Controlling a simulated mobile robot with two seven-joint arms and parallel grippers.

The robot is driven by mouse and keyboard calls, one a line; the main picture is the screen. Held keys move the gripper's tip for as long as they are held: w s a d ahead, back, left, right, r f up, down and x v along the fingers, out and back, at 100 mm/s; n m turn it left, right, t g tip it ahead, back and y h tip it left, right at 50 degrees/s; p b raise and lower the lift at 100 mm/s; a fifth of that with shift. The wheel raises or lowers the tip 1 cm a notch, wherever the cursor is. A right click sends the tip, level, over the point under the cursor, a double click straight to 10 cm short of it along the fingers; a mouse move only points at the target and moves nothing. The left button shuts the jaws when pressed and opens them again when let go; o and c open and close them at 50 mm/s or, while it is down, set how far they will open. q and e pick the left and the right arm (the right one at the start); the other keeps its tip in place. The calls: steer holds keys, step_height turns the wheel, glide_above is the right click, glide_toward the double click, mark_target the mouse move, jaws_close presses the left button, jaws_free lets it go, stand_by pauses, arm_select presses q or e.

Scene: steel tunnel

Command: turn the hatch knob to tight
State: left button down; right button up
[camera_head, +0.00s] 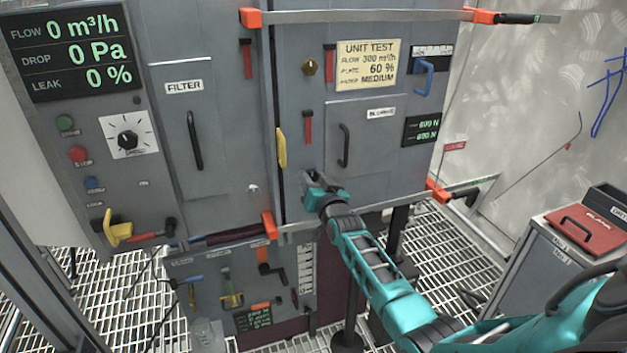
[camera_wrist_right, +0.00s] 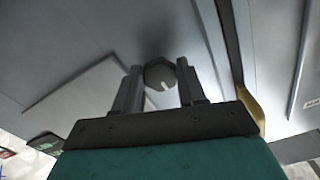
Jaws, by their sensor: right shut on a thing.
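The hatch knob (camera_wrist_right: 160,74) is a dark, roundish knob with a pale pointer mark, seen in the right wrist view against the grey panel. In the head view the gripper hides the knob. Any tight or loose marking around the knob cannot be made out. My left gripper is not in view.
A yellow handle (camera_head: 282,147) stands just left of my right gripper. Orange-ended bars (camera_head: 437,190) cross below. A grey cabinet with a red case (camera_head: 588,228) stands at right. Grating floor (camera_head: 440,245) is open between.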

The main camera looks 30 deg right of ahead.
steer(key=o, duration=0.8)
steer(key=shift+s+a, duration=0.15)
steer(key=shift+s, duration=0.35)
steer(key=p+v, duration=0.2)
steer(key=v, duration=1)
steer(key=shift+w, duration=0.1)
